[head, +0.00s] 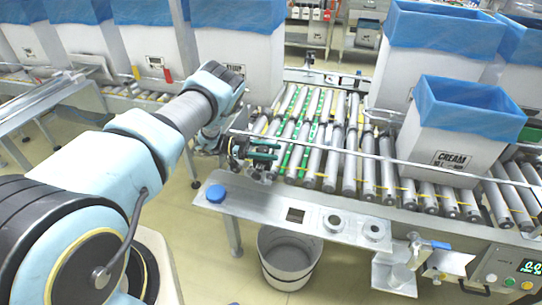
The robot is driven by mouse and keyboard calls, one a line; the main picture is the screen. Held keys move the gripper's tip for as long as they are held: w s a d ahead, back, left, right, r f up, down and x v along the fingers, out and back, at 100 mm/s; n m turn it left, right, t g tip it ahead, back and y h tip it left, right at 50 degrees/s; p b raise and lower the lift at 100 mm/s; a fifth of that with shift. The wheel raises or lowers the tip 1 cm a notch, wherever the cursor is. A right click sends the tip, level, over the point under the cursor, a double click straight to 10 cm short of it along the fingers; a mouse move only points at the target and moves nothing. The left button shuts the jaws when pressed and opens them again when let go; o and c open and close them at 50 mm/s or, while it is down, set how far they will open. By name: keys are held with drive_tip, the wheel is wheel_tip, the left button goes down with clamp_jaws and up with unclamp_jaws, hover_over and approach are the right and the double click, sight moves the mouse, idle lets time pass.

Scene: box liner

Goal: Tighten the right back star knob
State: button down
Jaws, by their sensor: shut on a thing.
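My gripper (262,157) is at the left end of the roller conveyor, beside the front guide rail, at the end of my arm that reaches in from the left. It is small and dark in this view, and its fingers are shut on a star knob. The knob is mostly hidden by the fingers and too small to make out, so its turn cannot be read.
The roller conveyor (345,170) carries a white CREAM box with a blue liner (455,150) at right. A guide rail (330,150) runs along its front. A metal shelf (290,215) with a blue cap (216,193) juts out in front, above a grey bin (288,262).

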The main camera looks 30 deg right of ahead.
drive_tip(key=m+g+y+b, duration=0.2)
drive_tip(key=b, duration=0.1)
drive_tip(key=m+g+y+b, duration=0.1)
drive_tip(key=g+y+b, duration=0.1)
drive_tip(key=shift+s+a+f+m, duration=0.2)
drive_tip(key=shift+a+f+m, duration=0.05)
drive_tip(key=shift+f+m, duration=0.05)
drive_tip(key=m+y+b, duration=0.1)
drive_tip(key=b, duration=0.1)
drive_tip(key=g+y+b, duration=0.1)
drive_tip(key=b, duration=0.1)
drive_tip(key=shift+s+a+f+m+y, duration=0.1)
drive_tip(key=shift+s+a+m+y, duration=0.1)
drive_tip(key=shift+m+y, duration=0.15)
drive_tip(key=m+y+b, duration=0.1)
drive_tip(key=b, duration=0.2)
drive_tip(key=m+g+y+b, duration=0.1)
drive_tip(key=b, duration=0.1)
drive_tip(key=shift+a+y+b, duration=0.2)
drive_tip(key=shift+y+b, duration=0.05)
drive_tip(key=shift+b, duration=0.15)
drive_tip(key=y+b, duration=0.1)
drive_tip(key=b, duration=0.1)
drive_tip(key=shift+s+a+m+g+b, duration=0.1)
drive_tip(key=shift+s+m+g+b, duration=0.05)
drive_tip(key=shift+m+g+b, duration=0.2)
drive_tip(key=shift+s+r+y+b, duration=0.1)
drive_tip(key=shift+r+y+b, duration=0.2)
drive_tip(key=shift+y+b, duration=0.1)
